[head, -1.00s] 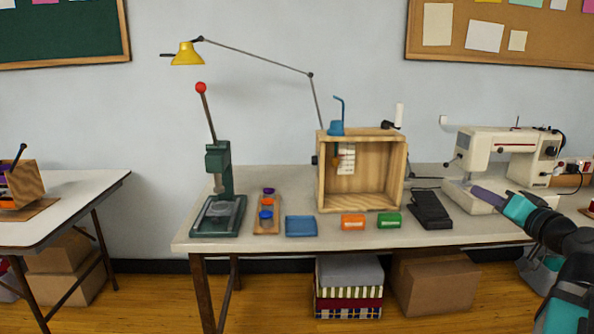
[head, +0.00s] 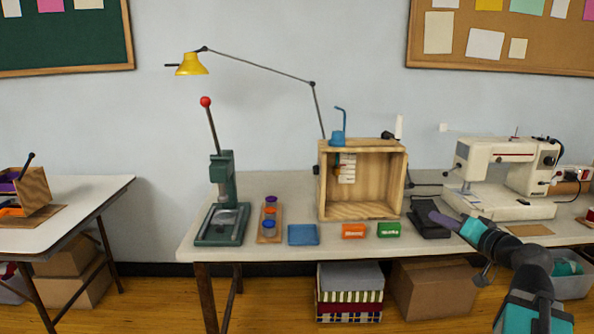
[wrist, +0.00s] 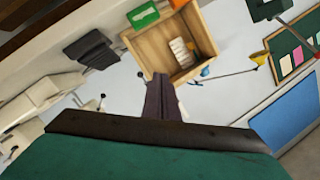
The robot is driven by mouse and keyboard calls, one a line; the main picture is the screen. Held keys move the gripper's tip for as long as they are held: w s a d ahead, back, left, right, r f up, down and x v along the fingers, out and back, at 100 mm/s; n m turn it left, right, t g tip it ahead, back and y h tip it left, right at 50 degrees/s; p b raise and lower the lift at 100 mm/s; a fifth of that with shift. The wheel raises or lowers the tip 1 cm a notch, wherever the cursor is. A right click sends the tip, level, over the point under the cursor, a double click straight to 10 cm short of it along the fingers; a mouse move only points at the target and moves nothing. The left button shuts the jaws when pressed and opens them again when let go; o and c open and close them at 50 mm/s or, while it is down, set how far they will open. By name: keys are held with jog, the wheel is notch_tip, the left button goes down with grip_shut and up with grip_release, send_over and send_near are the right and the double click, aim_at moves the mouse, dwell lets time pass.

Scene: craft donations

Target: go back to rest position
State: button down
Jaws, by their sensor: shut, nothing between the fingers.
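My gripper (head: 437,216) is at the right of the head view, over the front of the long table near the black foot pedal. Its purple-grey fingers are shut and hold nothing. The closed fingers also show in the middle of the wrist view (wrist: 162,98), pointing toward the open wooden box, which appears tilted there. My arm reaches in from the lower right, in front of the sewing machine's table end.
The long table (head: 285,186) carries a green press (head: 224,200), a blue tray (head: 303,235), an orange box (head: 353,231), a green box (head: 388,230), the wooden box (head: 361,212), the black pedal (head: 428,228) and a sewing machine (head: 510,172).

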jog(key=s+a+f+n+g+y+p, duration=0.1)
jog(key=a+f+g+p, duration=0.3)
jog(key=a+f, duration=0.75)
jog(key=a+f+g+y+p, duration=0.1)
jog(key=a+f+g+p, duration=0.3)
jog(key=a+f, duration=0.75)
jog(key=s+a+f+n+g+p, duration=0.1)
jog(key=s+a+f+g+p, duration=0.15)
jog(key=s+f, duration=0.55)
jog(key=s+a+f+n+g+p, duration=0.1)
jog(key=s+a+f+g+p, duration=0.3)
jog(key=f, duration=0.7)
jog(key=s+d+f+n+g+h+p, duration=0.1)
jog(key=s+d+f+g+h, duration=0.3)
jog(key=s, duration=0.7)
jog(key=s+a+f+n+g+p, duration=0.1)
jog(key=s+f, duration=0.6)
jog(key=s, duration=0.5)
jog(key=s+d+g+h, duration=0.1)
jog(key=s+d+h, duration=0.2)
jog(key=d, duration=0.2)
jog(key=shift+s+d+f+m, duration=0.2)
jog(key=shift+s+d+m, duration=0.1)
jog(key=shift+s+m, duration=0.1)
